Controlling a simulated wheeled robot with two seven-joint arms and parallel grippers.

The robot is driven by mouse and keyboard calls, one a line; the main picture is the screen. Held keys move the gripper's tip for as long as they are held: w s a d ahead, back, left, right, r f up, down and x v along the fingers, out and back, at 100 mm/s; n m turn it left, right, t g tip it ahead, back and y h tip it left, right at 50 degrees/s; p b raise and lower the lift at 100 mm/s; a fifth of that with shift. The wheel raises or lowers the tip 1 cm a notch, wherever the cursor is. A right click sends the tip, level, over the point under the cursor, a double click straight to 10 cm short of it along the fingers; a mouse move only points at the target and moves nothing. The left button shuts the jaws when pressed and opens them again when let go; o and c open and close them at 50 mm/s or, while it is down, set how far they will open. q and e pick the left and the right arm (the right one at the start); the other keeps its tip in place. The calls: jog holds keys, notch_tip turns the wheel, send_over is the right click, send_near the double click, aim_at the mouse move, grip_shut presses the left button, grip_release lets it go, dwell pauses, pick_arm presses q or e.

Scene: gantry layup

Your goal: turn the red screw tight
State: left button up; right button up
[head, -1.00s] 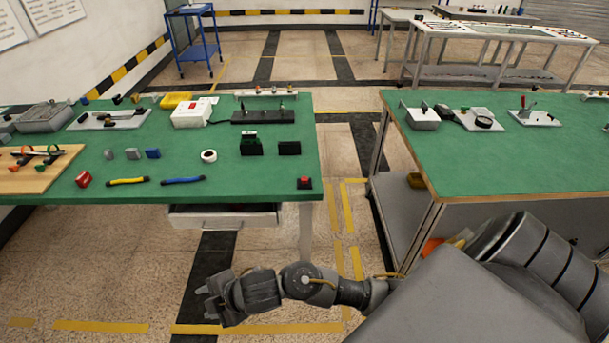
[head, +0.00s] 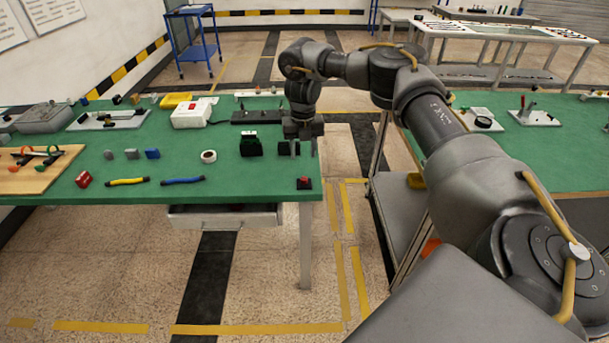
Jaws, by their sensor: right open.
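I cannot pick out a red screw with certainty; red parts in view are small. A small box with a red top (head: 304,183) sits at the front right corner of the left green table (head: 230,183). My right gripper (head: 304,146) points down, open, over the right edge of that table, behind this box and apart from it. It partly covers a small black block (head: 283,148). My left gripper is not in view.
A wooden board (head: 35,172) carries coloured parts. A red-handled clamp (head: 523,103) stands on the right table. An aisle separates the tables.

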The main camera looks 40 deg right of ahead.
aim_at(304, 178)
jog(key=f, duration=0.7)
jog(key=f+p, duration=0.1)
jog(key=f, duration=0.2)
jog(key=shift+d+f, duration=0.2)
jog(key=shift+d, duration=0.05)
grip_shut()
